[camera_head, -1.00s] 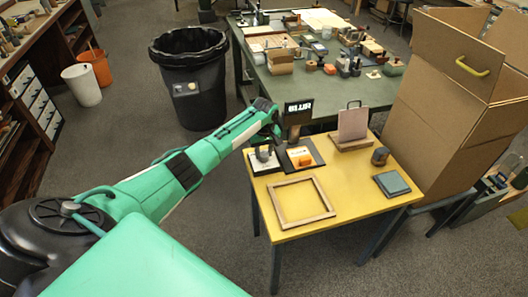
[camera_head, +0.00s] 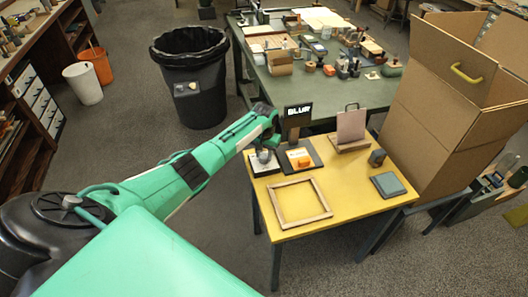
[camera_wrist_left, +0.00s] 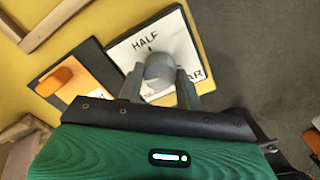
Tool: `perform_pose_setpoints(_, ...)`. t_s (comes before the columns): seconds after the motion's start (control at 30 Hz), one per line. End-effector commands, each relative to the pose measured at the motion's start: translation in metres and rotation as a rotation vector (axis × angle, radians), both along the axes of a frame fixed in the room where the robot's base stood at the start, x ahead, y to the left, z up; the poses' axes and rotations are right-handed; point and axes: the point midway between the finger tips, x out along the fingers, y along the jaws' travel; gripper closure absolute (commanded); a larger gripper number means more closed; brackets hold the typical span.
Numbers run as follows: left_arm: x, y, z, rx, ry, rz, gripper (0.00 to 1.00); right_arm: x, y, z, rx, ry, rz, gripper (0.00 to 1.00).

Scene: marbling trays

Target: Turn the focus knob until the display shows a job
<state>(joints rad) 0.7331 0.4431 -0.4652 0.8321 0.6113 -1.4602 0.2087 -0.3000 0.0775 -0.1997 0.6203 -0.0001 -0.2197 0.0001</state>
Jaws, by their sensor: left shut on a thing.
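The display (camera_head: 299,112) stands at the back left of the yellow table and reads "BLUR". The focus knob (camera_wrist_left: 159,66) is a grey round knob on a white plate (camera_wrist_left: 190,48) with the word "HALF" and a partly hidden word ending in "AR". My left gripper (camera_wrist_left: 160,82) is shut on the knob, one finger on each side, in the left wrist view. In the head view the left arm reaches the knob (camera_head: 264,156) from the left, above its white plate. My right gripper is not in view.
An orange block (camera_head: 299,157) on a dark plate sits right of the knob. A wooden frame (camera_head: 325,206), an upright board (camera_head: 351,127), a dark cup (camera_head: 377,158) and a grey-green square (camera_head: 390,184) share the yellow table (camera_head: 345,202). A large cardboard box (camera_head: 425,120) stands at right.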

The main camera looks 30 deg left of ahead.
Motion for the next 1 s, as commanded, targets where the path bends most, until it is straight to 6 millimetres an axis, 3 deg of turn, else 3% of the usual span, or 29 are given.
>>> perform_pose_setpoints(1.0,0.001,0.0009,0.0015,0.001,-0.005,-0.96,0.87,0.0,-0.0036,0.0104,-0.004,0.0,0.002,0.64)
